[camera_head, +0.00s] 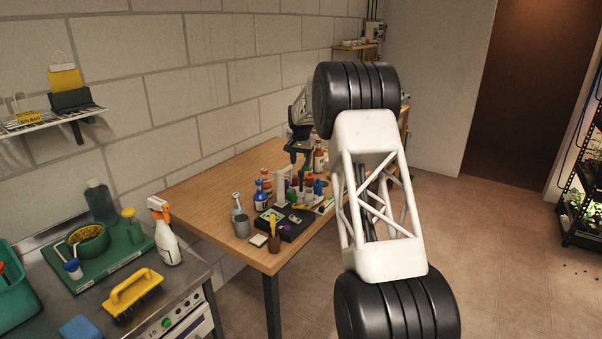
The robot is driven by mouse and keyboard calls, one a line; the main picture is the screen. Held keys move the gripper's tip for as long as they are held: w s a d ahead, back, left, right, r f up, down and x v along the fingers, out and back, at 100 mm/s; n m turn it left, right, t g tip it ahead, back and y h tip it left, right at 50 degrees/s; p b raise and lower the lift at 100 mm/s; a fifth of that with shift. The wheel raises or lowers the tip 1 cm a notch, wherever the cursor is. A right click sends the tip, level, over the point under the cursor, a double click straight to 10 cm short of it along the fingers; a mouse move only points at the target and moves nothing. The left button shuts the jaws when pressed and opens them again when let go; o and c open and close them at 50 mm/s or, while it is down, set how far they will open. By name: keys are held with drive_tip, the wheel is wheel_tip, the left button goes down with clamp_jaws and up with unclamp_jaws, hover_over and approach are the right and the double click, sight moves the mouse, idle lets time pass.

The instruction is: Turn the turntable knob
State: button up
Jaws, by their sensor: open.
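A flat black unit (290,231) lies on the wooden table, near its front edge. It may be the turntable, but it is too small in the picture to be sure, and I cannot make out a knob. Small light and yellow items sit on or in front of it. My gripper (298,159) is dark and points down over the far part of the table, behind the bottles. It is small and partly lost among the clutter. It is open, and I see nothing held in it. My own arm hides part of the table's right side.
A metal bench (190,277) at lower left carries a spray bottle (168,244), a yellow brush (133,295) and a green tray (92,279). The table's left part is clear.

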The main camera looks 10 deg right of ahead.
sight(301, 171)
drive_tip(key=shift+f, duration=2.7)
drive_tip(key=c, duration=0.9)
